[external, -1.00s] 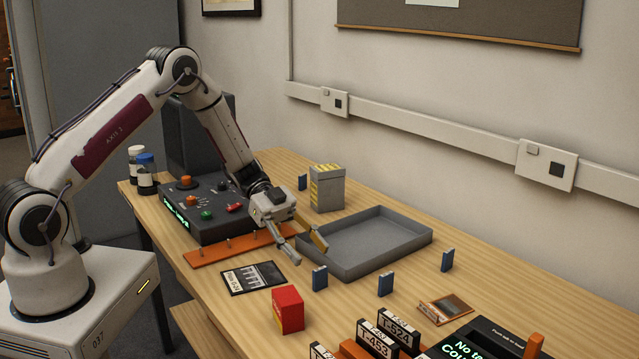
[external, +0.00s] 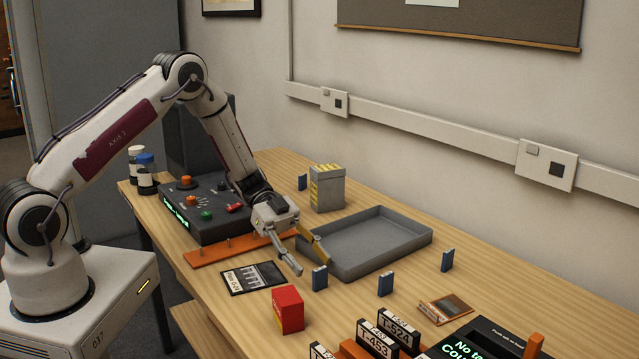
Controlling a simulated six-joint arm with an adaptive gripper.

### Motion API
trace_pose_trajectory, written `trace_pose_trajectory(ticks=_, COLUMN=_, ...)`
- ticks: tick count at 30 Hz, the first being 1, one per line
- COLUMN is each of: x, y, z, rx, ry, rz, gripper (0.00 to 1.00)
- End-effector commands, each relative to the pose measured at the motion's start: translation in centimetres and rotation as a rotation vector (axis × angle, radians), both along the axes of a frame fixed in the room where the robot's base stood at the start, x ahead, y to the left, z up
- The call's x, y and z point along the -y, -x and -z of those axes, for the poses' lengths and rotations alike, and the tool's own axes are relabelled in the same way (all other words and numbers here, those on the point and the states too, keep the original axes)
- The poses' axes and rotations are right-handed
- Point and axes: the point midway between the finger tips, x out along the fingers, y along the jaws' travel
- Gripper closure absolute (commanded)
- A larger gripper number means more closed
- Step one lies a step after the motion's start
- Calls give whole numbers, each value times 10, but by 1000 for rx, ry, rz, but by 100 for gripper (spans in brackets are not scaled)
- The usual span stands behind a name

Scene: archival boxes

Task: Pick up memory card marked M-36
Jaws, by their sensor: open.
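Several small blue cards stand upright on the wooden table. One blue card (external: 319,279) stands just right of my gripper's fingertips, another (external: 385,284) stands in front of the tray, one (external: 447,260) is further right, and one (external: 302,182) is at the back near the striped box. Their markings are too small to read, so I cannot tell which is M-36. My gripper (external: 309,259) is open and empty, low over the table beside the nearest blue card; I cannot tell whether a finger touches it.
A grey tray (external: 429,236) lies right of my gripper. A red box (external: 289,310) stands in front, a black panel card (external: 252,278) lies at left. A control box (external: 206,226), a striped box (external: 327,187) and labelled black blocks (external: 378,340) stand around.

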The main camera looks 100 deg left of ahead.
Motion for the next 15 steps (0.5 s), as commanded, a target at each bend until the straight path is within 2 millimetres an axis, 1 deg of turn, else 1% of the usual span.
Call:
trace_pose_trajectory(ticks=8, x=0, y=0, z=0, rx=0, ry=0, rz=0, gripper=56)
trace_pose_trajectory(ticks=11, x=3, y=-3, z=2, rx=0, ry=0, rz=1, gripper=56)
trace_pose_trajectory(ticks=15, x=11, y=-11, z=7, rx=-1, ry=1, rz=3, gripper=56)
